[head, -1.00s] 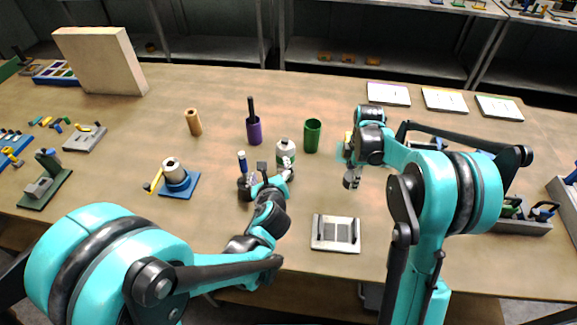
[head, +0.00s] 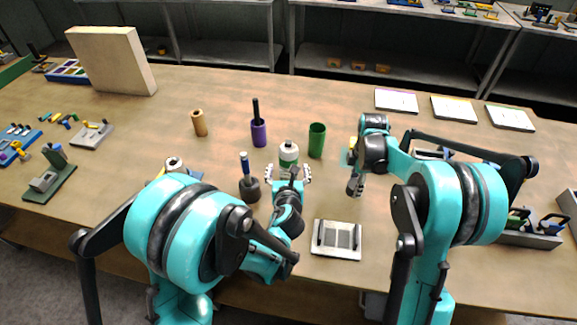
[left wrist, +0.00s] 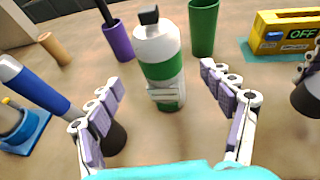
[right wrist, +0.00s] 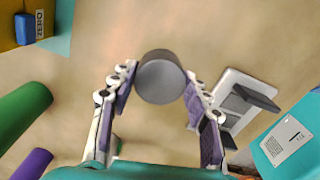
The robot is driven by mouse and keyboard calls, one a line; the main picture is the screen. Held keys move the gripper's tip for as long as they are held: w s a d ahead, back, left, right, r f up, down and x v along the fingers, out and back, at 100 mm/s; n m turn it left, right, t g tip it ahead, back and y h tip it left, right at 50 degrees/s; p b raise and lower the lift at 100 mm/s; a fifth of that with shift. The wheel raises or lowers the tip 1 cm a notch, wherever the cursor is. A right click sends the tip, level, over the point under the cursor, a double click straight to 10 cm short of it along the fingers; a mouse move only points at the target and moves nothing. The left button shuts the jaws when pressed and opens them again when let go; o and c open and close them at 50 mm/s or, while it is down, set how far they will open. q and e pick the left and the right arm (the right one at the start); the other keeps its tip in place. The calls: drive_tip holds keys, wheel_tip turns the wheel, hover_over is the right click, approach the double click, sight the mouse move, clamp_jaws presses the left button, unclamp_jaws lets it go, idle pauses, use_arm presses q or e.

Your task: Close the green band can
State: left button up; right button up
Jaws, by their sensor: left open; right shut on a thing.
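The green band can (head: 288,157) stands upright on the table, white with a green band; the left wrist view shows it large (left wrist: 161,55) with a small black neck on top. My left gripper (head: 290,175) is open, on the near side of the can, with fingers spread to its left and right, apart from it. My right gripper (head: 355,182) is to the right of the can, above the table, shut on a dark grey round cap (right wrist: 160,78), seen between its fingers in the right wrist view.
A green cup (head: 317,141) and a purple holder (head: 258,133) stand behind the can. A dark holder with a blue-handled tool (head: 247,178) stands close to its left. A grey plate with handles (head: 338,239) lies in front. A yellow OFF box (left wrist: 285,35) is to the right.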

use_arm(q)
drive_tip(key=shift+x, duration=1.3)
use_arm(e)
drive_tip(key=shift+f, duration=0.25)
use_arm(q)
drive_tip(key=b+x, duration=0.1)
drive_tip(key=x, duration=0.4)
drive_tip(key=shift+w+b, duration=0.15)
drive_tip(key=shift+b, duration=0.25)
use_arm(e)
drive_tip(key=shift+f, duration=0.75)
use_arm(q)
drive_tip(key=shift+c, duration=0.3)
drive_tip(key=shift+d, duration=0.1)
drive_tip(key=c, duration=1.6)
drive_tip(key=shift+c, duration=0.2)
drive_tip(key=shift+r, duration=0.1)
use_arm(e)
drive_tip(key=shift+r, duration=0.1)
